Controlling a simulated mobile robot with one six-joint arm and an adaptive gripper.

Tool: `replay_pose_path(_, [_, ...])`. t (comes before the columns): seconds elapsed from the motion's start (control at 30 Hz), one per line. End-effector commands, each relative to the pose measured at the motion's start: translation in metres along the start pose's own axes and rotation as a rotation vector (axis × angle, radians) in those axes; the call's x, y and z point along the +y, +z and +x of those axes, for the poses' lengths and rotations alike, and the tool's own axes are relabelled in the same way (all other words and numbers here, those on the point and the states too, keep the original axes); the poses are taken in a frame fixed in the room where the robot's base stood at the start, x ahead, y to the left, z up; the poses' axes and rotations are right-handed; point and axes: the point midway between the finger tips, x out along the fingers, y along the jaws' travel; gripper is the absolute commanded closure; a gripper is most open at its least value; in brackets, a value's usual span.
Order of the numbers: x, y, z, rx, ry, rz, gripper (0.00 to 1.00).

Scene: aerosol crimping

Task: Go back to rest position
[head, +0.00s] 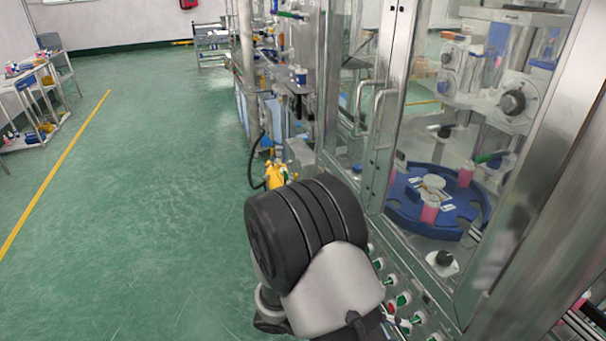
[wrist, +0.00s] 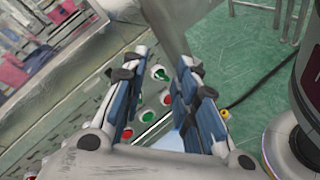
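My gripper (wrist: 160,80) shows in the wrist view with its two blue-padded fingers apart and nothing between them. Behind and between the fingers is a control panel (wrist: 150,113) with green and red buttons. I cannot tell how far the fingertips are from it. In the head view my arm's dark, rounded joint and grey link stand in front of the machine, and the gripper is hidden there.
A glass-doored crimping machine (head: 378,120) stands at the right, with a blue turntable (head: 400,195) holding pink cans inside. A button panel (head: 402,300) runs below its doors. A side table (head: 35,75) stands far left. The green floor (head: 150,190) is clear at left.

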Motion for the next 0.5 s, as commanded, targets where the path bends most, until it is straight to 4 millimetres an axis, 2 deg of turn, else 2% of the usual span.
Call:
replay_pose_path(0.03, [0.006,0.017,-0.001,0.019,-0.080,0.047,0.72])
replay_pose_path(0.2, [0.009,0.065,-0.005,0.096,-0.325,0.173,0.72])
replay_pose_path(0.5, [0.004,0.131,-0.026,0.321,-0.691,0.428,0.72])
